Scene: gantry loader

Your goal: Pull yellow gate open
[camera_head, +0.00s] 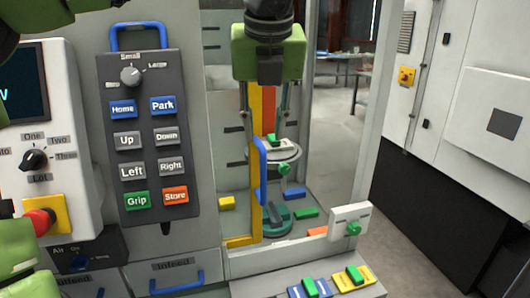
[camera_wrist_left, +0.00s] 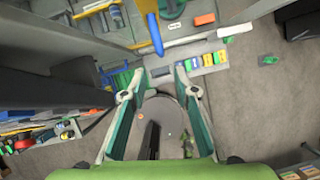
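The yellow gate (camera_head: 262,108) stands upright in the opening of the grey machine, seen nearly edge-on. Its blue vertical handle (camera_head: 262,172) is on the near side. My left gripper (camera_head: 266,138) comes down from the top of the head view, with its fingers apart in front of the gate's upper part, above the handle in the picture. In the left wrist view the fingers (camera_wrist_left: 158,76) are spread with nothing between them. The blue handle (camera_wrist_left: 154,34) lies beyond the fingertips, slightly left of the middle, apart from them. My right gripper is not in view.
A button panel (camera_head: 148,135) and a white control box (camera_head: 50,130) are left of the opening. Inside are a round plate (camera_head: 290,153) and several coloured blocks. A ledge with blocks (camera_head: 300,280) is at the front. A white cabinet (camera_head: 480,110) is at right; floor between is clear.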

